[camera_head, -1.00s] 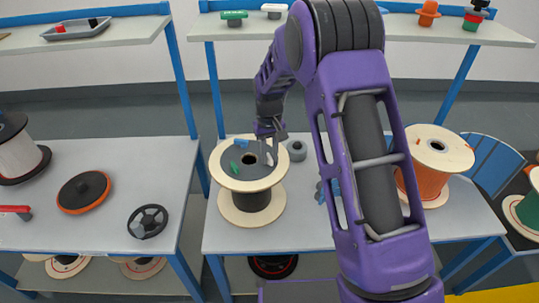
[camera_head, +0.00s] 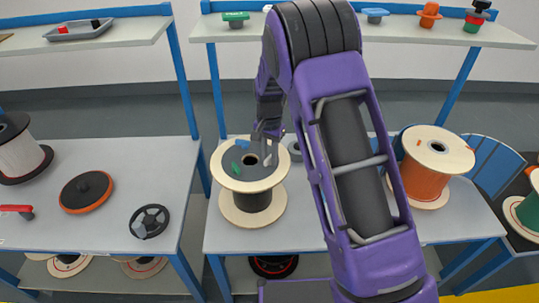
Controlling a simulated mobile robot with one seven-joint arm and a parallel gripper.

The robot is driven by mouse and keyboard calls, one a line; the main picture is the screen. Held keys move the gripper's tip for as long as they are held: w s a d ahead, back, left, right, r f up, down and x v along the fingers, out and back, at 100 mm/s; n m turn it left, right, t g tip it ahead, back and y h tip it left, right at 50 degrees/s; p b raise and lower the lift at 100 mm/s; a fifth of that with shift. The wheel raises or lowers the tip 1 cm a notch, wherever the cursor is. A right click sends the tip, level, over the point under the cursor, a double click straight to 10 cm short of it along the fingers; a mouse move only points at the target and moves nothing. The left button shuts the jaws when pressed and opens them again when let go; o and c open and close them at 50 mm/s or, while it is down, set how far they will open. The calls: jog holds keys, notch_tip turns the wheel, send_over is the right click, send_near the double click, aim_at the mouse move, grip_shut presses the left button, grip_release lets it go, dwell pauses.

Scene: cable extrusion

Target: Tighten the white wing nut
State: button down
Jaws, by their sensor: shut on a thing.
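The white wing nut (camera_head: 267,160) is a small pale piece on the right part of the grey disc (camera_head: 236,157) on top of a spool. The spool (camera_head: 252,210) has pale wooden flanges and a dark core, and stands upright on the middle table. My gripper (camera_head: 267,146) points down from behind and is shut on the white wing nut. Its fingertips are small and partly merge with the nut in this view. A green wing nut (camera_head: 237,168) is on the left of the disc and a blue one (camera_head: 242,143) is at its back.
A grey ring (camera_head: 294,151) is partly hidden by my arm. A shelf (camera_head: 440,30) with small coloured parts runs above. The left table holds a black handwheel (camera_head: 149,221) and an orange-rimmed disc (camera_head: 87,192).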

aim_at(269, 157)
jog(key=shift+m, duration=0.4)
jog(key=c, duration=0.7)
grip_release()
notch_tip(269, 157, up, 18)
jog(key=shift+f+p, duration=0.25)
jog(key=shift+p, duration=0.45)
